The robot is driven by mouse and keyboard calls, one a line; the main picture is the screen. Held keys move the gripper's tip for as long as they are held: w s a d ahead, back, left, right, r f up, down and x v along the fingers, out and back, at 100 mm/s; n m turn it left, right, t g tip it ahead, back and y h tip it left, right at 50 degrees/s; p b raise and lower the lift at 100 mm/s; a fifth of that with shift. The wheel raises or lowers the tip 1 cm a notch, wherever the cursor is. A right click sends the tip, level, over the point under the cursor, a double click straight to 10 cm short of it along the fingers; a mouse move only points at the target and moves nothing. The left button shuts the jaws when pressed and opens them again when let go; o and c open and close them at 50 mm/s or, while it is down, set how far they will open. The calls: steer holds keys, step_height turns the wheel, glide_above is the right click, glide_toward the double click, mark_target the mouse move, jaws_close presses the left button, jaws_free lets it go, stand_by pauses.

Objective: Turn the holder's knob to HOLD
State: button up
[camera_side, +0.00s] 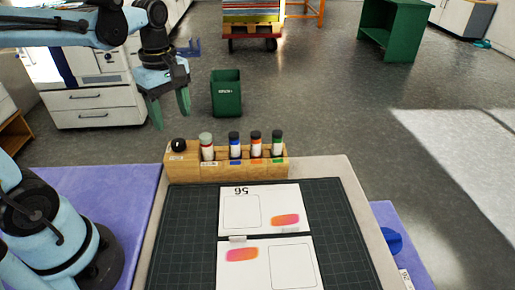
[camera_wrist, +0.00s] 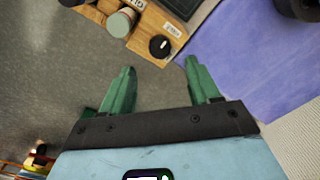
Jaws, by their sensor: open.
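The wooden holder (camera_side: 190,175) stands along the back edge of the work table, with several capped bottles in a row in it. Its black knob (camera_side: 178,145) is at the left end. In the wrist view the knob (camera_wrist: 159,46) sits on the corner of the holder (camera_wrist: 148,26), beside a small white label whose print is too small to read. My gripper (camera_side: 169,110) has two green fingers, apart and empty, above and a little left of the knob in the side view. In the wrist view my gripper (camera_wrist: 160,70) spreads its fingers below the knob, touching nothing.
A dark cutting mat (camera_side: 190,230) carries two white cards (camera_side: 262,225) with orange-pink patches. A purple surface (camera_side: 125,200) lies left of the table. A green bin (camera_side: 226,93) stands on the floor behind. The space around my gripper is clear.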

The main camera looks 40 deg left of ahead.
mark_target(178, 142)
steer(key=shift+f, duration=3.55)
steer(key=c, duration=1)
steer(key=shift+c, duration=0.2)
